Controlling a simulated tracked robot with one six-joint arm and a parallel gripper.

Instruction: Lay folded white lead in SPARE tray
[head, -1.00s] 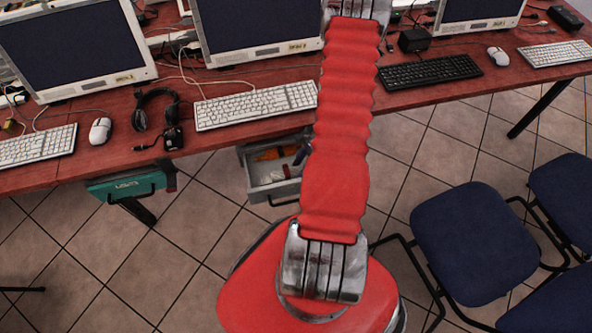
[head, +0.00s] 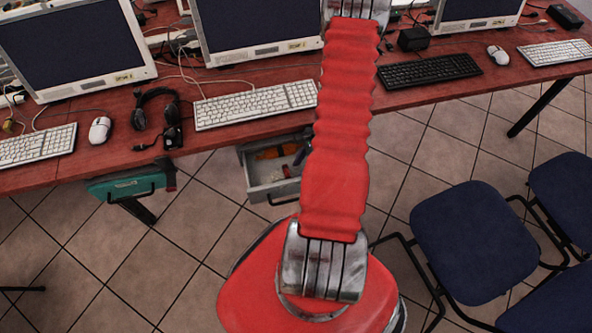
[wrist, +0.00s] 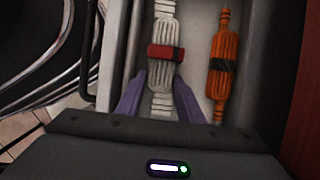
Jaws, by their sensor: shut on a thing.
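The white lead (wrist: 164,60) is folded into a long bundle with a red band (wrist: 166,52) around its middle. In the wrist view it lies lengthwise between the two purple fingers of my gripper (wrist: 158,100), which are shut on its near part. A grey open drawer-like tray (head: 273,191) shows under the desk in the head view. The bundle is over or in this tray; whether it touches the floor I cannot tell. No SPARE label is readable. My arm hides the tray's right side in the head view.
An orange folded lead (wrist: 222,62) with a black band lies in the tray to the right of the white one. The red desk (head: 230,92) stands above the tray. A teal box (head: 125,186) hangs to the left; blue chairs (head: 474,243) stand at the right.

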